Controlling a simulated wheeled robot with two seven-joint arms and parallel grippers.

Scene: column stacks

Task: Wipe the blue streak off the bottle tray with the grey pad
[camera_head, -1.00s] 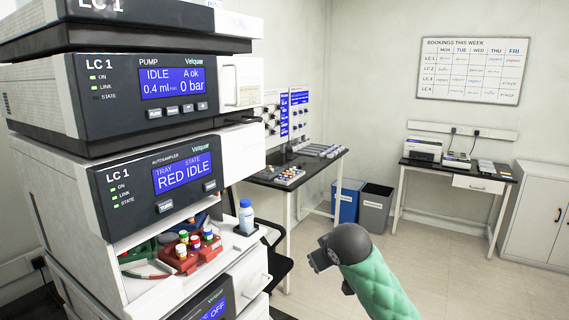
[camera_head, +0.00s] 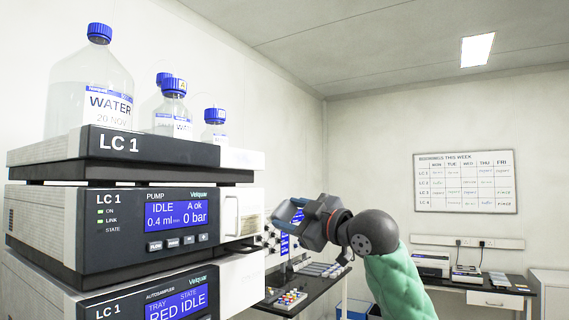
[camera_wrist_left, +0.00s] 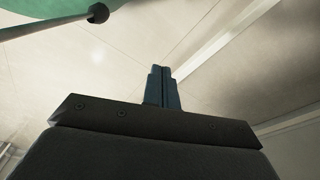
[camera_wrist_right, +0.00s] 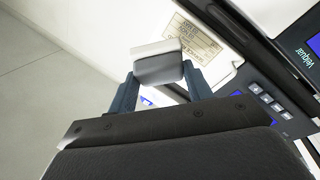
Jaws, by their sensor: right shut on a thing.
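The bottle tray (camera_head: 150,148) is the dark-fronted top unit of the LC 1 stack, with a large water bottle (camera_head: 95,85) and smaller blue-capped bottles (camera_head: 174,105) standing on it. I make out no blue streak on its visible faces. My right gripper (camera_head: 283,214) is to the right of the stack, at about pump height and below the tray. In the right wrist view it is shut on the grey pad (camera_wrist_right: 158,68), which sits between the fingertips near the stack's side. My left gripper (camera_wrist_left: 165,72) is shut and empty in the left wrist view; it is outside the head view.
The pump (camera_head: 150,222) and autosampler (camera_head: 165,300) are stacked under the tray. A pale handle (camera_head: 231,216) stands at the pump's right edge, close to the right gripper. A black bench (camera_head: 310,282) is behind my right arm. The air right of the tray is free.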

